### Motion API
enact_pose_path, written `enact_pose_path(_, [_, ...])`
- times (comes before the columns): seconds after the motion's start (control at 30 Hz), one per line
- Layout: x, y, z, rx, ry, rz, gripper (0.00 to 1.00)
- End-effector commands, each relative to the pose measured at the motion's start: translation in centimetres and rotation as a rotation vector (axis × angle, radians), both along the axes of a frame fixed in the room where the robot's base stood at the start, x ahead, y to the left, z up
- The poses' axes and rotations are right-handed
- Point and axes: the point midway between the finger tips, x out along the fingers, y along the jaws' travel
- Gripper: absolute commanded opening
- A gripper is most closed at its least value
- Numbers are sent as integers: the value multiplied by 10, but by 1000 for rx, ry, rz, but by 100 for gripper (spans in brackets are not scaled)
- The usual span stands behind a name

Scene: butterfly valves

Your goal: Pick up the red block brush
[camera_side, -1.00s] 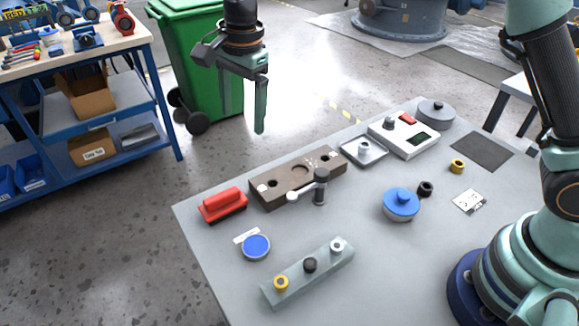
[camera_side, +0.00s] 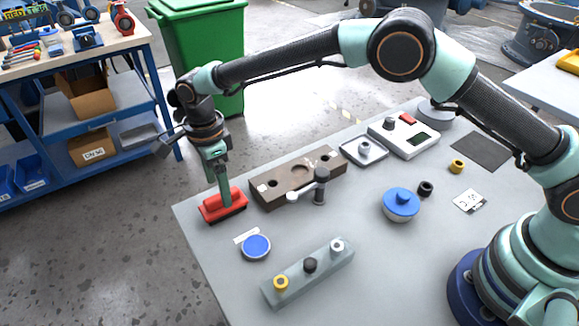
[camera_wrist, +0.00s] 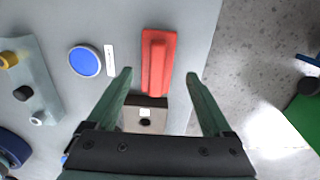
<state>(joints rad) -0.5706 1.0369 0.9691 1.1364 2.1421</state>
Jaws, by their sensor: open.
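The red block brush (camera_side: 223,206) lies near the left edge of the grey table, with its raised red handle on top. My gripper (camera_side: 222,200) is down at the brush in the side view, its fingers overlapping the handle. In the wrist view the brush (camera_wrist: 157,62) lies ahead of and between the open fingertips of my gripper (camera_wrist: 158,74). Its near end sits about level with the tips. The fingers stand apart with a gap on each side, and I see no contact.
A brown fixture block (camera_side: 290,181) with holes and a lever stands right beside the brush. A blue round lid (camera_side: 256,246) and a white label (camera_side: 246,235) lie in front. A grey holder (camera_side: 300,276) carries several rings. The table's left edge is close.

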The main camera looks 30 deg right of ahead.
Motion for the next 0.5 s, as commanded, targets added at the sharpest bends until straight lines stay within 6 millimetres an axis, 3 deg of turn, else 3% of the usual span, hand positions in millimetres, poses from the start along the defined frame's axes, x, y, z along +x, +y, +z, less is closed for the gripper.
enact_pose_path(0.33, [-5,-2,-43,-1,2,1,85])
enact_pose_path(0.5, [-5,-2,-52,0,0,1,85])
